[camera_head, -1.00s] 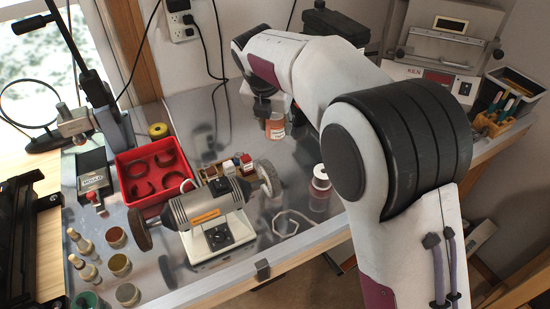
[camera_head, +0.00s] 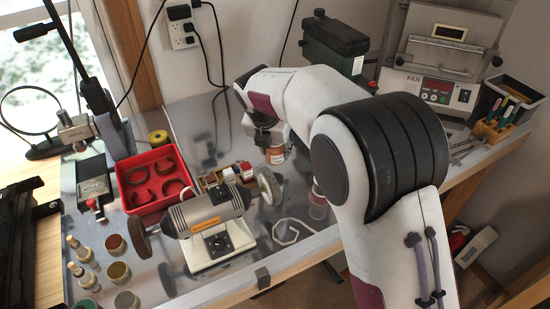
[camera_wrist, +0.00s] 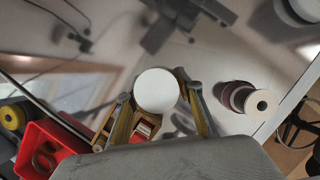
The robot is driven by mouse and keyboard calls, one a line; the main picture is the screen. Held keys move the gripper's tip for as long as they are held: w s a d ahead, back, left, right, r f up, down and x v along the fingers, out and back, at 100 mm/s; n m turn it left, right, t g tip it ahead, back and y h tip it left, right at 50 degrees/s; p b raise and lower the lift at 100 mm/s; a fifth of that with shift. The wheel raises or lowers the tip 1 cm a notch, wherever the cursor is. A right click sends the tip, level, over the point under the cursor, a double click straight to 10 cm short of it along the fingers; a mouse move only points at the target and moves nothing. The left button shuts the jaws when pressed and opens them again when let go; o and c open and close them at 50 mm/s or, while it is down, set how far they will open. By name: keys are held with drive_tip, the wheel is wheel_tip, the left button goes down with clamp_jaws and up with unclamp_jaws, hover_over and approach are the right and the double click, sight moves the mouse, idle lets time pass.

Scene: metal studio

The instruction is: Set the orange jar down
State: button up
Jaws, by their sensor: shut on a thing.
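The orange jar (camera_head: 275,155) hangs below my gripper (camera_head: 264,135) in the head view, upright, over the back part of the metal bench top. In the wrist view its round white lid (camera_wrist: 156,90) shows between the two fingers of my gripper (camera_wrist: 160,108), which is shut on the jar. My arm hides part of the bench around it. I cannot tell whether the jar's base touches the bench.
A bench grinder (camera_head: 209,215) and a small wooden box (camera_head: 222,177) stand in front and left of the jar. A red tray (camera_head: 130,204) lies farther left. A white-topped spool (camera_wrist: 262,105) stands right of the jar in the wrist view. A kiln (camera_head: 443,55) is behind right.

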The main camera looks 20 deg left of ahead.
sight(275, 158)
drive_tip(key=shift+f, duration=1.65)
drive_tip(key=shift+f, duration=0.15)
drive_tip(key=o, duration=1.2)
drive_tip(key=v, duration=1.2)
drive_tip(key=shift+d, duration=0.1)
